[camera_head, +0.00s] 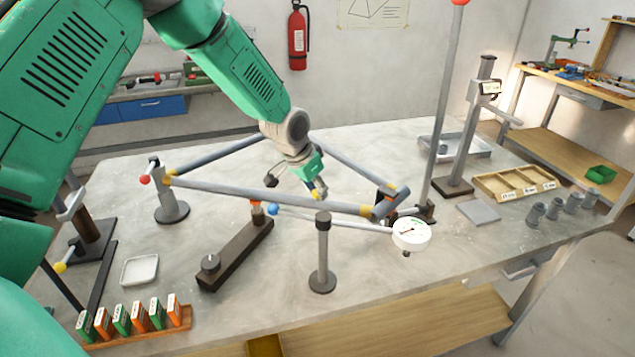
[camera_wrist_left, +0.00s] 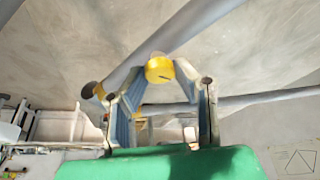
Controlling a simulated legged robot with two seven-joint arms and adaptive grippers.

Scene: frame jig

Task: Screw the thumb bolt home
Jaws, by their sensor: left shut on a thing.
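My left gripper (camera_head: 318,190) is above the table inside a frame of grey tubes (camera_head: 265,195) with yellow joints. It is shut on a small yellow piece, which I take for the thumb bolt; it shows at the fingertips in the left wrist view (camera_wrist_left: 159,70). A grey tube (camera_wrist_left: 195,22) passes just behind the yellow piece there. How far the bolt is screwed in cannot be told. The frame's right corner block (camera_head: 390,201) is dark grey with an orange mark. My right gripper is not in view.
A blue-ended rod (camera_head: 330,218) with a round white dial (camera_head: 411,234) lies near the frame's front tube. A post (camera_head: 322,258) and a dark bar (camera_head: 236,255) stand in front. A tall rod (camera_head: 440,110) rises at right.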

